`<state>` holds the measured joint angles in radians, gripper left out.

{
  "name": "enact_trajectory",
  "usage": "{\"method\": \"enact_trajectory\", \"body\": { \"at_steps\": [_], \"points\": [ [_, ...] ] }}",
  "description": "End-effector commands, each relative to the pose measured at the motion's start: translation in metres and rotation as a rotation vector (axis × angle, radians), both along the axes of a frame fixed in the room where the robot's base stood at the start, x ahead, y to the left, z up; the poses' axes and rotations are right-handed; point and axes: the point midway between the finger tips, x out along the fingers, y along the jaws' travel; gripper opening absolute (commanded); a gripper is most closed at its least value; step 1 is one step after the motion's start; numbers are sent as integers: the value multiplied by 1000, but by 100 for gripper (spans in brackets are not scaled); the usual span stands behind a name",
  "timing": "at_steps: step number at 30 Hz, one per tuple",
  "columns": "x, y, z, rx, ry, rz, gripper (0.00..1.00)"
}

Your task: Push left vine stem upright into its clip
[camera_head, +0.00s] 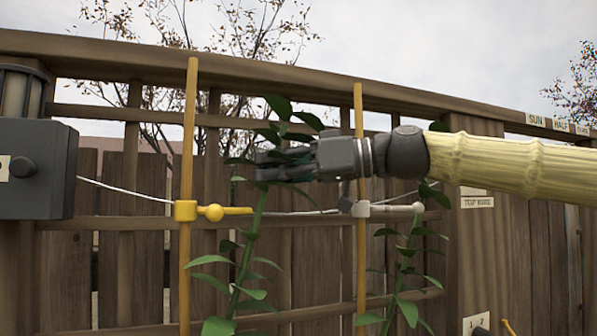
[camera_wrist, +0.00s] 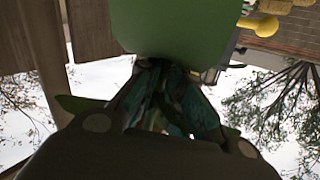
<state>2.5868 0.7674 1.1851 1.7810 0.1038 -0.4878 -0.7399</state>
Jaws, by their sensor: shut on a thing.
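The left vine stem (camera_head: 246,250) is green and leafy and leans up to the right, apart from the left stake (camera_head: 187,130). The yellow clip (camera_head: 187,211) sits on that stake, its round-ended arm (camera_head: 214,213) pointing right toward the stem. My gripper (camera_head: 268,165) reaches in from the right and is shut on the stem's upper part, above clip height. Leaves partly hide the fingertips. In the wrist view, a large green surface (camera_wrist: 185,25) lies close before my fingers (camera_wrist: 165,100) and hides much of the grip; the yellow clip arm (camera_wrist: 262,24) shows at upper right.
A right stake (camera_head: 360,240) with a white clip (camera_head: 361,209) and a second vine (camera_head: 400,270) stand under my arm. A wire runs across to a grey box (camera_head: 38,168) at left. A wooden fence (camera_head: 125,240) stands behind.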

Motion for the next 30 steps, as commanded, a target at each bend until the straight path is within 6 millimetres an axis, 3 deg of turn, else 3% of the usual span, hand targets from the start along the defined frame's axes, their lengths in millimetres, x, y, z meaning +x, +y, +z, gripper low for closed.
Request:
{"method": "enact_trajectory", "body": {
  "at_steps": [6,12,26,27,30],
  "points": [
    [-9,37,9,-66,-24,20,0],
    [-17,59,12,-127,-46,20,0],
    [-19,66,12,-151,-51,17,0],
    [-19,66,12,-151,-51,17,15],
    [-19,66,12,-151,-51,18,32]
  ]
}}
